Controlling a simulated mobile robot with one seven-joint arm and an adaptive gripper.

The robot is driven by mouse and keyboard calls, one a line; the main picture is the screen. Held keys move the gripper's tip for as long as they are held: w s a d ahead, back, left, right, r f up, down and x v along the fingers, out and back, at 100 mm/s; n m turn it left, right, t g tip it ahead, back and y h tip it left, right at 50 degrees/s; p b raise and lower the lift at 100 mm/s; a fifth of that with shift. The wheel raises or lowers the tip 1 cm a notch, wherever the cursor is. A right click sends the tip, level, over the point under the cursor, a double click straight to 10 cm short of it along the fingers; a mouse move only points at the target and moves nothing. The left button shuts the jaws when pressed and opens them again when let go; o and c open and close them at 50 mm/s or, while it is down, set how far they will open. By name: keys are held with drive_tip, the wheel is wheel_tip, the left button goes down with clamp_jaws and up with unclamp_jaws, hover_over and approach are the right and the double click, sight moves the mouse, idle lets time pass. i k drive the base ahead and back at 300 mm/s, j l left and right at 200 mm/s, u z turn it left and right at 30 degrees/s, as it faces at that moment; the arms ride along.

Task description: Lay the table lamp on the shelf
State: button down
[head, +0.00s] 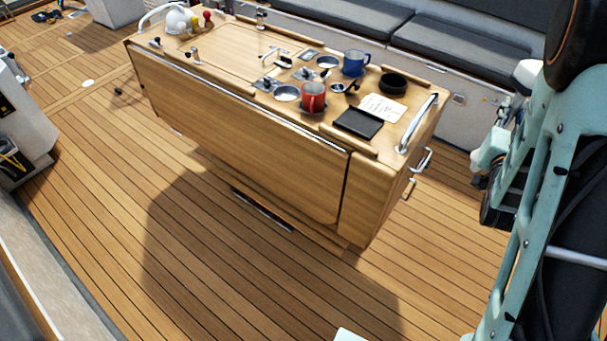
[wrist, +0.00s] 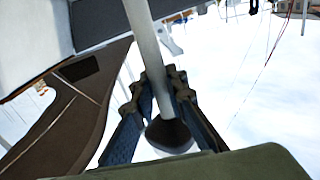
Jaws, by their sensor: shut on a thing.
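In the wrist view my gripper (wrist: 160,86) has its blue-black fingers closed on both sides of a pale grey stem. I take this stem to be the table lamp (wrist: 143,30); its dark rounded end (wrist: 170,136) shows between the fingers, near the palm. The rest of the stem runs out of the top of the picture, so the lamp's other end is hidden. In the head view neither the held lamp nor the fingertips can be made out. I cannot tell which surface is the shelf.
A wooden cockpit table (head: 250,120) stands mid-view in the head view. On it are a red mug (head: 313,97), a blue mug (head: 354,63), a black bowl (head: 393,83) and a paper (head: 382,108). Cushioned benches (head: 470,45) lie behind. The plank deck (head: 230,250) in front is clear.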

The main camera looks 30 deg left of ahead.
sight(300, 214)
drive_tip(key=l+u, duration=0.2)
drive_tip(key=u, duration=0.2)
drive_tip(key=k+l+u, duration=0.1)
drive_tip(key=u, duration=0.35)
drive_tip(key=k+l+u, duration=0.1)
drive_tip(key=l+u, duration=0.3)
drive_tip(key=j, duration=0.1)
